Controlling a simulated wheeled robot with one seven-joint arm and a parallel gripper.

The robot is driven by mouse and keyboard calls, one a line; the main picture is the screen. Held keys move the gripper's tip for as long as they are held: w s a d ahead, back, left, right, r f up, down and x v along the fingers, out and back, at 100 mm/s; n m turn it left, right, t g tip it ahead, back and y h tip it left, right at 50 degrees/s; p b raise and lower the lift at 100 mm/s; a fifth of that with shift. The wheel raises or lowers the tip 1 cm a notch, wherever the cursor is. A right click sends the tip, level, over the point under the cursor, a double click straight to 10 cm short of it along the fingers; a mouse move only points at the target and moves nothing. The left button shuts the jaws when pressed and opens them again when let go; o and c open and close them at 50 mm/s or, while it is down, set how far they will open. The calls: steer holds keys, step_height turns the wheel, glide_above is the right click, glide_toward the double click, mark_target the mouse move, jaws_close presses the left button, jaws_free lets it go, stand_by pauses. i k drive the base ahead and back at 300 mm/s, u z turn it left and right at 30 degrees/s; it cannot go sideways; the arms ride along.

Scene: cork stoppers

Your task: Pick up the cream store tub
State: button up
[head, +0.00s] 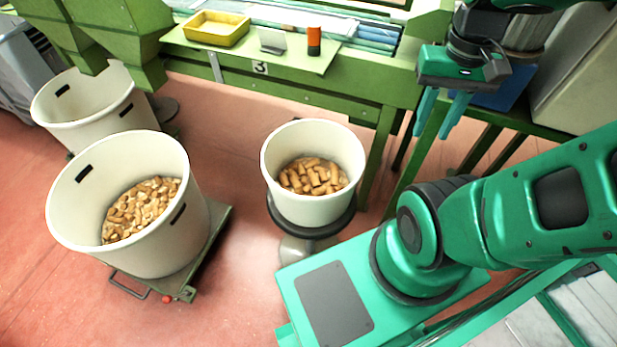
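Three cream tubs show in the head view, and I cannot tell which one is called the store tub. A smaller cream tub (312,211) with brown corks in it stands upright on a round dark-topped stand in the middle. A large cream tub (150,258) with dark handle slots holds paler cork pieces and stands on a low trolley at left. Another cream tub (95,132) is behind it, partly hidden. My gripper (432,135) is at upper right, pointing down, its two teal fingers apart with nothing between them. It is apart from all the tubs, nearest the middle one.
A green bench (290,82) runs along the back. It carries a yellow tray (216,29), a small grey stand (272,40) and an orange-and-black cylinder (314,42). The green trolley (212,240) has a handle at its front. Red floor (240,270) is clear between the tubs.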

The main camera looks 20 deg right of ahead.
mark_target(312, 168)
steer(key=u, duration=1.25)
steer(key=k, duration=0.25)
steer(key=z, duration=1.3)
steer(key=i, duration=0.5)
steer(key=u, duration=0.05)
